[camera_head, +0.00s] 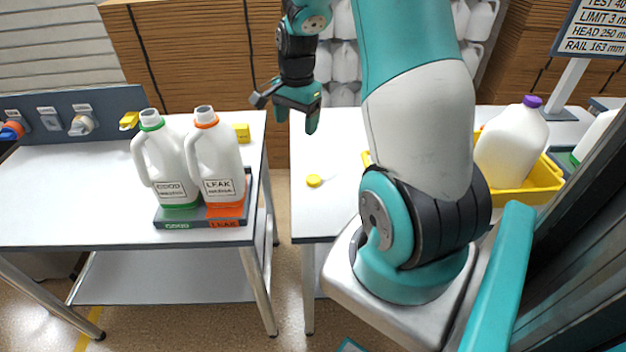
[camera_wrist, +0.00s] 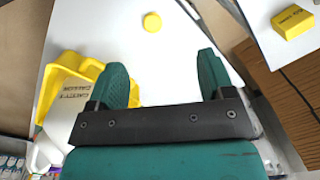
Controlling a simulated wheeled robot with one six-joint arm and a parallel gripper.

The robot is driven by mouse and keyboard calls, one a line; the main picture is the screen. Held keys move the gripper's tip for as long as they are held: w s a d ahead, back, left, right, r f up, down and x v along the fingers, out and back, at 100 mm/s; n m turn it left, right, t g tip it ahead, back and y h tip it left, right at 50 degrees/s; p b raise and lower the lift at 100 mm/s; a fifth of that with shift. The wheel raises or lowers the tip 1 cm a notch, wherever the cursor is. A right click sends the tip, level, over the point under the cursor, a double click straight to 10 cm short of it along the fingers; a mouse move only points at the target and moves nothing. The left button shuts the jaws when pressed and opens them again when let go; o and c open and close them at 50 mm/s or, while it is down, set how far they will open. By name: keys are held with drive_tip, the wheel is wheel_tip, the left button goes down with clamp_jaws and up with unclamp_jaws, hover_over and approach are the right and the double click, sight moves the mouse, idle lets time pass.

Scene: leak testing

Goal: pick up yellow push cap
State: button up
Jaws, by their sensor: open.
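The yellow push cap (camera_head: 314,180) lies alone on the white table in the head view, near the table's left edge. It also shows in the wrist view (camera_wrist: 152,22) as a small yellow disc, beyond the fingertips and roughly between their lines. My gripper (camera_head: 285,110) is above the back part of that table, behind and a little left of the cap. In the wrist view my gripper (camera_wrist: 165,70) has its two green fingers wide apart with nothing between them. The gripper does not touch the cap.
A yellow crate (camera_head: 541,184) holds a white jug with a purple cap (camera_head: 512,145) on the right. The left table carries a GOOD jug (camera_head: 165,165), a LEAK jug (camera_head: 215,160) and a yellow block (camera_head: 242,133). A gap separates the tables. Table around the cap is clear.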

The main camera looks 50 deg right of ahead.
drive_tip(key=s+d+f+m, duration=0.2)
drive_tip(key=d+f+m, duration=0.1)
drive_tip(key=d, duration=0.2)
drive_tip(key=p, duration=0.3)
hover_over(313, 178)
wheel_tip(313, 178, down, 11)
drive_tip(key=shift+s+d+r, duration=0.1)
drive_tip(key=shift+s+r, duration=0.05)
drive_tip(key=shift+f+p, duration=1.3)
drive_tip(key=shift+f, duration=1.75)
drive_tip(key=c, duration=1)
